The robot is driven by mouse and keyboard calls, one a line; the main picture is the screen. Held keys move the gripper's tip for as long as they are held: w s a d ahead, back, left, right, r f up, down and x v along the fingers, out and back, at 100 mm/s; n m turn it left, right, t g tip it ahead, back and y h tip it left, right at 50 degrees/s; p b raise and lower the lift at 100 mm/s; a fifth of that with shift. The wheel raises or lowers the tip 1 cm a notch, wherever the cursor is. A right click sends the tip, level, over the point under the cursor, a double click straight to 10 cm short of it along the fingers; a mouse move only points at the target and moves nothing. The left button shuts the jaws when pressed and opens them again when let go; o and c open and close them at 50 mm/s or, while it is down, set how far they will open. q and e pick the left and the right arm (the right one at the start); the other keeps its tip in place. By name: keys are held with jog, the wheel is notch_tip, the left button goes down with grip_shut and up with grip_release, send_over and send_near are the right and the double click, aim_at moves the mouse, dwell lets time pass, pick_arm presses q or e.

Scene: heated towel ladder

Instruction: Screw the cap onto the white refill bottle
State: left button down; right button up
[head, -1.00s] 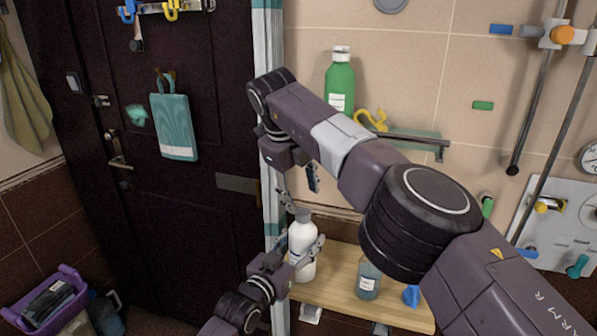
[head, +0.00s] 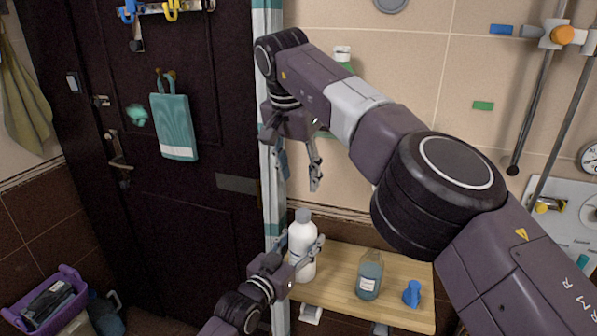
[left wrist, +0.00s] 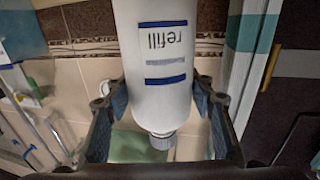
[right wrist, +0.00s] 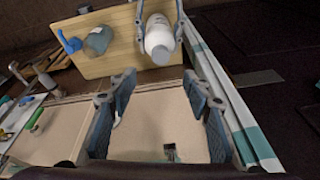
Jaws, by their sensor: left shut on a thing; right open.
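The white refill bottle (head: 301,256) stands upright at the left end of a wooden shelf. Its label reads "refill" in the left wrist view (left wrist: 163,50). The grey cap (head: 302,215) sits on the bottle's neck; it also shows in the right wrist view (right wrist: 161,54). How tightly it is seated cannot be told. My left gripper (head: 304,246) is shut around the bottle's body from the front. My right gripper (head: 300,176) is open and empty above the cap, clear of it, with its fingers pointing down; its spread fingers show in the right wrist view (right wrist: 160,85).
The wooden shelf (head: 335,295) also holds a blue-grey bottle (head: 369,278) and a blue object (head: 412,293) to the right. A striped post (head: 271,200) stands close to the left. A green bottle (head: 346,67) is mostly hidden behind my right arm.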

aim_at(303, 212)
jog(key=shift+s+r+n, duration=0.1)
jog(key=shift+r+n, duration=0.1)
jog(key=shift+n, duration=0.45)
jog(key=shift+s+r+n, duration=0.1)
jog(key=shift+r+n, duration=0.1)
jog(key=shift+n, duration=0.45)
jog(key=shift+w, duration=0.1)
jog(key=x, duration=1.2)
jog(key=shift+c, duration=0.6)
grip_shut()
grip_release()
jog(key=shift+o, duration=0.6)
jog(key=v, duration=1.2)
